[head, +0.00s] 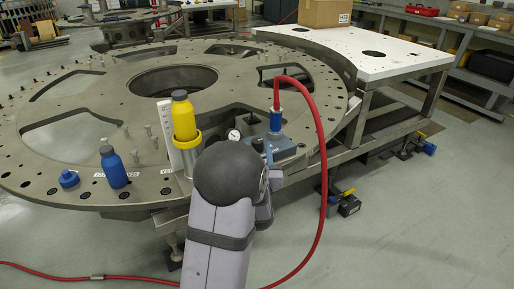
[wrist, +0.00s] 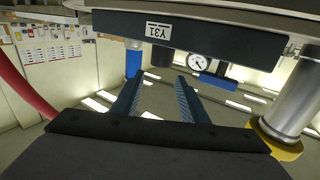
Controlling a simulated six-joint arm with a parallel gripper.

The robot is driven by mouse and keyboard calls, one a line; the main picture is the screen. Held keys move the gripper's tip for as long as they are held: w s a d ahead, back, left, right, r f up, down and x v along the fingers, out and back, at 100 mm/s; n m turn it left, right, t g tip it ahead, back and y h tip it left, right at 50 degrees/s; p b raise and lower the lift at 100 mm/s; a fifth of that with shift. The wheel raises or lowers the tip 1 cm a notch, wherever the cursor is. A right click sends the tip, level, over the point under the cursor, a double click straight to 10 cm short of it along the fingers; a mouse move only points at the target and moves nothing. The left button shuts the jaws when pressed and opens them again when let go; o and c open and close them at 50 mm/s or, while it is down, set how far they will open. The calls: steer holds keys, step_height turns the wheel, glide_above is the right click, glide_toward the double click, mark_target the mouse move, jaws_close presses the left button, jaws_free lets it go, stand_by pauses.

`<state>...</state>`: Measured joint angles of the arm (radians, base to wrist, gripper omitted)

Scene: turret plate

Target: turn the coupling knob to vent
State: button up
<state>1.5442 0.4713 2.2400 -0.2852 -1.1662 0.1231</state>
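A blue coupling (head: 276,120) joins the red hose (head: 313,110) to a blue-grey block (head: 287,150) on the turret plate. In the wrist view a blue cylinder (wrist: 133,60) and a short dark cylinder (wrist: 160,56) hang beside each other below a dark bar labelled Y31 (wrist: 215,38). I cannot tell which is the knob or read its setting. A round white gauge (wrist: 197,62) is right of them and shows in the head view (head: 234,135). My gripper (wrist: 157,88) is open, its two fingers apart and nothing visible between them. In the head view my arm mostly hides it.
The turret plate (head: 60,140) fills the left and middle. A yellow bottle (head: 183,117) stands in a yellow-rimmed holder (head: 187,141) close left of my arm. A blue bottle (head: 113,168) and blue cap (head: 68,179) are farther left. The red hose loops down right of my arm.

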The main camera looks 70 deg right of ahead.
steer(key=shift+f+p+x, duration=0.35)
steer(key=shift+f+x, duration=0.05)
steer(key=shift+x, duration=1.45)
steer(key=shift+f+p+x, duration=0.3)
steer(key=shift+f+x, duration=0.1)
steer(key=shift+x, duration=1.45)
steer(key=shift+f+p+x, duration=0.35)
steer(key=shift+f+x, duration=0.05)
steer(key=shift+x, duration=1.45)
steer(key=c, duration=0.8)
steer(key=shift+o, duration=0.2)
